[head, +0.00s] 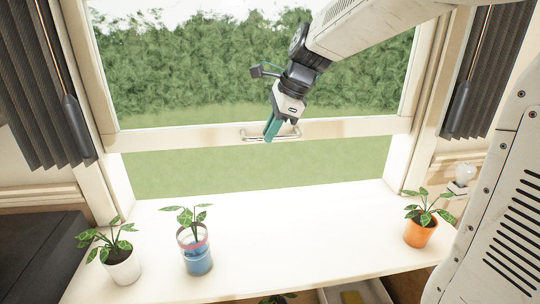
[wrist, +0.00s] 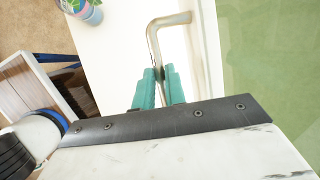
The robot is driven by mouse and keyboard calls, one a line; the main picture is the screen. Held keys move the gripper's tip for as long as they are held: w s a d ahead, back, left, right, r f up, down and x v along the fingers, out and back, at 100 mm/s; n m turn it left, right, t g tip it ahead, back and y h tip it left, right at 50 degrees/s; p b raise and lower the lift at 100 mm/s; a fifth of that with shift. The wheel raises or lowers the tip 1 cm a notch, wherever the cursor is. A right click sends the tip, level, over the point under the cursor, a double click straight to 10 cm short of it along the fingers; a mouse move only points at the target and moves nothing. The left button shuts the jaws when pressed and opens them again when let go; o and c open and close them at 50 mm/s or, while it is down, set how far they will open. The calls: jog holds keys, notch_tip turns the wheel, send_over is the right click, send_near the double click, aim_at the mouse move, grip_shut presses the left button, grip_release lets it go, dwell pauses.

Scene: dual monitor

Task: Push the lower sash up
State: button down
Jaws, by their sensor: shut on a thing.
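The lower sash (head: 350,127) is a cream window frame, raised, with an open gap between its bottom rail and the sill. A metal bar handle (head: 252,135) is fixed to its bottom rail. My gripper (head: 270,131) has teal fingers and is at the handle, coming from above. In the wrist view, the fingers of my gripper (wrist: 161,77) are shut on the handle (wrist: 153,42), with its bent end sticking out past them.
On the white sill (head: 300,225) stand a plant in a white pot (head: 123,268), one in a blue pot (head: 197,258) and one in an orange pot (head: 420,232). Dark curtains (head: 40,80) hang at both sides. The middle of the sill is clear.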

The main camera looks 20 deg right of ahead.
jog(key=shift+r, duration=1.55)
jog(key=c, duration=1.5)
grip_release()
jog(key=shift+o, duration=0.2)
jog(key=v, duration=0.7)
jog(key=shift+s+r, duration=0.15)
jog(key=shift+r, duration=0.2)
jog(key=shift+d, duration=0.1)
